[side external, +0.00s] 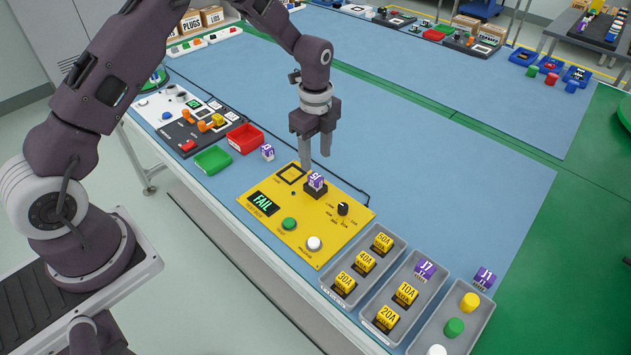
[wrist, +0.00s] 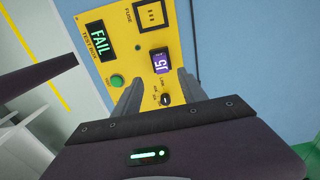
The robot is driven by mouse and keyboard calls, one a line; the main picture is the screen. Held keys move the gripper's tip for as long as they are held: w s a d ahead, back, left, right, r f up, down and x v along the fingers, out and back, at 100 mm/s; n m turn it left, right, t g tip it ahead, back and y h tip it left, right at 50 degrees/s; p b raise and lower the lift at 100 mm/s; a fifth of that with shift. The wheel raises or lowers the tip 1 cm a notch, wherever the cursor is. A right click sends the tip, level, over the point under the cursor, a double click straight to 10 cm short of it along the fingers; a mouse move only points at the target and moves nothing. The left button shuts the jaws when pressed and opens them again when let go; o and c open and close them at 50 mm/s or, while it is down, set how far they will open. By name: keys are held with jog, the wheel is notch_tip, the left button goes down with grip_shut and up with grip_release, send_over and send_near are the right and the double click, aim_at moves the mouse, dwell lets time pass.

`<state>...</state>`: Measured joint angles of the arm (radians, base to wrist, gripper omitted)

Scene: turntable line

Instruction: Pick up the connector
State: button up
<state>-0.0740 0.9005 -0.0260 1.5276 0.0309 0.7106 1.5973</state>
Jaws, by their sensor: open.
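A purple connector marked J5 (side external: 316,181) sits in a dark socket on the yellow test panel (side external: 330,237). In the wrist view the J5 connector (wrist: 159,62) lies just ahead of and between my fingertips. My gripper (side external: 317,160) is open, empty and pointing down, a little above the J5 connector and apart from it. Other purple connectors are in the side view: one (side external: 267,152) beside the red bin, J7 (side external: 425,268) in a grey tray, and J1 (side external: 485,275) at the right. The panel display (side external: 263,203) reads FAIL.
The panel carries a square fuse socket (side external: 290,173), a green button (side external: 289,224), a white button (side external: 314,243) and a black knob (side external: 343,208). Grey trays (side external: 338,303) with yellow fuses stand in front. Red (side external: 245,137) and green (side external: 213,159) bins lie left. The blue mat (side external: 440,160) behind is clear.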

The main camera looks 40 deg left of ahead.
aim_at(315, 176)
jog(key=f, duration=0.7)
jog(key=shift+w+a, duration=0.15)
jog(key=shift+a, duration=0.05)
grip_shut()
